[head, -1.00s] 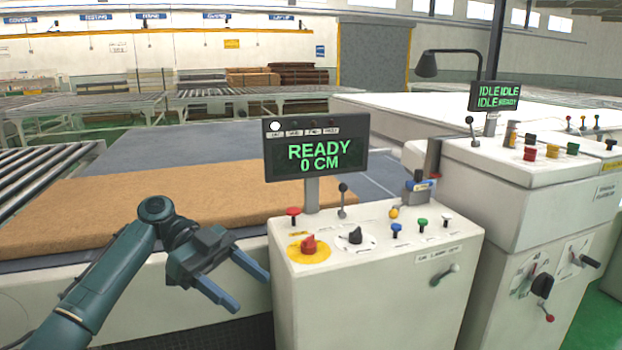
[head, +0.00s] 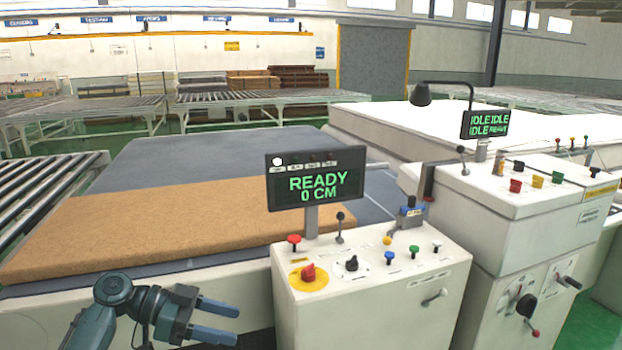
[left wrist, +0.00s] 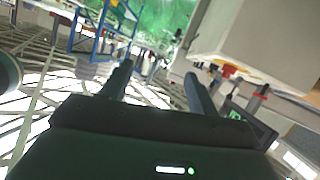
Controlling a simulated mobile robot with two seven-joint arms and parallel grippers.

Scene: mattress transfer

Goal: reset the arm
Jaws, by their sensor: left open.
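My left gripper (head: 218,321) is open and empty at the lower left of the head view. It is in front of the conveyor bed's near side and to the left of the near control console (head: 375,285), apart from it. In the left wrist view its two fingers (left wrist: 157,84) stand apart with nothing between them. My right gripper is not in view.
A brown mattress slab (head: 170,225) lies on the grey bed (head: 215,152). The console bears a screen (head: 317,186) reading READY 0 CM, knobs and buttons. A second console (head: 525,200) stands to the right. A roller conveyor (head: 35,190) is at the far left.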

